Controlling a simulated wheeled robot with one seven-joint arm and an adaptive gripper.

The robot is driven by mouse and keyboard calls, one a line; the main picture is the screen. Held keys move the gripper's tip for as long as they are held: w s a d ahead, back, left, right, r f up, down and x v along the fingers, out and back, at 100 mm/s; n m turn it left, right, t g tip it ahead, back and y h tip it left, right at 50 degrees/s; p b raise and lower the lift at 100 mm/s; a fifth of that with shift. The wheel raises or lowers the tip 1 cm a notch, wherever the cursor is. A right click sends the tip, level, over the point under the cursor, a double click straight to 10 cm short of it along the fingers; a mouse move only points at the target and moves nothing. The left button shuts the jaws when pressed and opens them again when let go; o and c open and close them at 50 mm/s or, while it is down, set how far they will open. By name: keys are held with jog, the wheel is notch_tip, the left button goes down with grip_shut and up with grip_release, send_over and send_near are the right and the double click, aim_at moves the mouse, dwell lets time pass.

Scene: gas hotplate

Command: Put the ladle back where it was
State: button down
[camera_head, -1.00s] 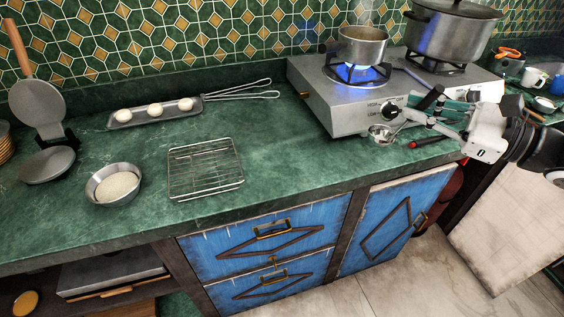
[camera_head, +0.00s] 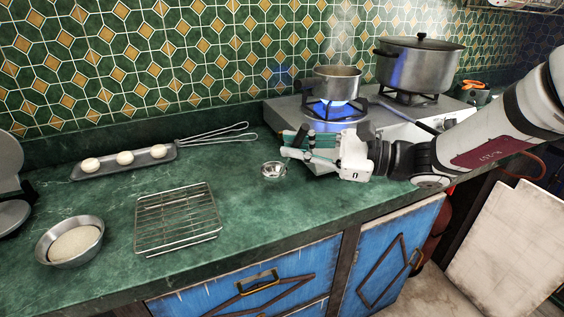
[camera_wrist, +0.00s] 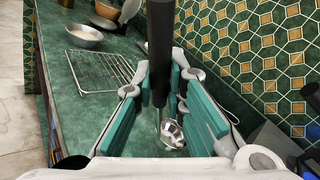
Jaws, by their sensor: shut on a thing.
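The ladle has a black handle (camera_wrist: 160,45) and a small metal bowl. In the head view its bowl (camera_head: 273,170) is over the green counter, just left of the stove's front. My gripper (camera_head: 292,147), with teal finger pads, is shut on the ladle. In the wrist view the dark handle stands between the two pads, and the bowl (camera_wrist: 172,134) shows beyond them, over the counter. In the head view my fingers hide most of the handle. I cannot tell whether the bowl touches the counter.
The gas stove (camera_head: 285,118) carries a small pot (camera_head: 337,84) over a lit blue flame, close behind my gripper. A large lidded pot (camera_head: 418,68) stands on the right burner. A wire rack (camera_head: 177,218) lies left on the counter (camera_head: 240,220), with bare counter between it and the ladle.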

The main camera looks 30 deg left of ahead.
jog(key=shift+w+a+f+b, duration=0.15)
jog(key=shift+a+f+b, duration=0.15)
jog(key=shift+a+f, duration=0.6)
jog(key=shift+w+a+f+b, duration=0.1)
jog(key=shift+a+f+b, duration=0.15)
jog(key=shift+a+f, duration=0.65)
jog(key=shift+d+f, duration=0.15)
jog(key=shift+f, duration=0.05)
jog(key=c, duration=1.6)
grip_release()
jog(key=shift+f, duration=0.1)
jog(key=shift+c, duration=0.2)
jog(key=w+d+p, duration=0.1)
jog(key=w+d, duration=0.1)
jog(key=d, duration=0.9)
jog(key=shift+d+r, duration=0.2)
jog(key=shift+d, duration=0.2)
jog(key=shift+w, duration=0.1)
